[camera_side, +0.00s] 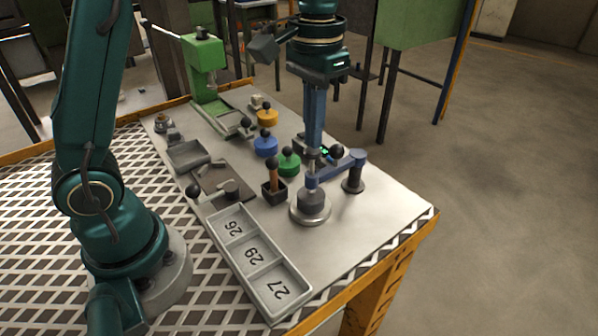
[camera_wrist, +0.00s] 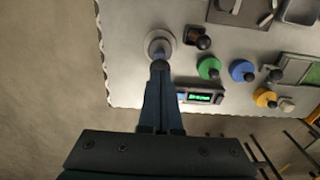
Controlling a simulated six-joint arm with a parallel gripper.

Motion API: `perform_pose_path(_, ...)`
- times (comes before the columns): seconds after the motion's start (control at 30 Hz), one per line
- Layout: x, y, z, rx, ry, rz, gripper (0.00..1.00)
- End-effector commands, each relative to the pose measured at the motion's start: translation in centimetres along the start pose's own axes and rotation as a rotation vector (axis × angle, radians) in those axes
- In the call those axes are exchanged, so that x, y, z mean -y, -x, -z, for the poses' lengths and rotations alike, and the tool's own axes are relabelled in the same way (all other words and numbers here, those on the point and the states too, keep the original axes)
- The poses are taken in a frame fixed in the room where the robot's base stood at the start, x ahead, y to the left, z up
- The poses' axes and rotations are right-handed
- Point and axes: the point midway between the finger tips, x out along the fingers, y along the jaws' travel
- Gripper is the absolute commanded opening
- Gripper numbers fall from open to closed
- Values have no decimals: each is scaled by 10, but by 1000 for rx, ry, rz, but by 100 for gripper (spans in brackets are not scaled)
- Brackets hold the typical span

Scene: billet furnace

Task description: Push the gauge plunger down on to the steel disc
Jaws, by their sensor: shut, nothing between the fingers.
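The steel disc (camera_side: 309,214) is a round plate near the front right of the bench; it also shows in the wrist view (camera_wrist: 152,35). The gauge has a blue arm (camera_side: 335,168) reaching over the disc from a dark post (camera_side: 353,181). The gauge plunger (camera_side: 312,182) is upright at the arm's end, above a grey cylindrical part over the disc. My gripper (camera_side: 314,150) points straight down, shut and empty, with its tips just above or on the plunger top; I cannot tell whether they touch. In the wrist view my fingertips (camera_wrist: 160,72) overlap the plunger and hide it.
A readout with green digits (camera_wrist: 200,98) is close beside my fingers. Green (camera_side: 289,162), blue (camera_side: 265,145) and yellow (camera_side: 268,117) knobbed pieces stand left and behind. A dark holder (camera_side: 274,196) and a numbered tray (camera_side: 257,252) are nearby. The bench's right front is clear.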

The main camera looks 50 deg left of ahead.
Motion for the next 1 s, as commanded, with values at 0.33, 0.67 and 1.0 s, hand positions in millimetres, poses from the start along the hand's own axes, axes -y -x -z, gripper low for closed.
perform_pose_path(0.33,0,5,0,-2,0,0,0)
perform_pose_path(0.67,0,40,1,-5,0,0,0)
perform_pose_path(1.0,0,52,0,0,0,0,0)
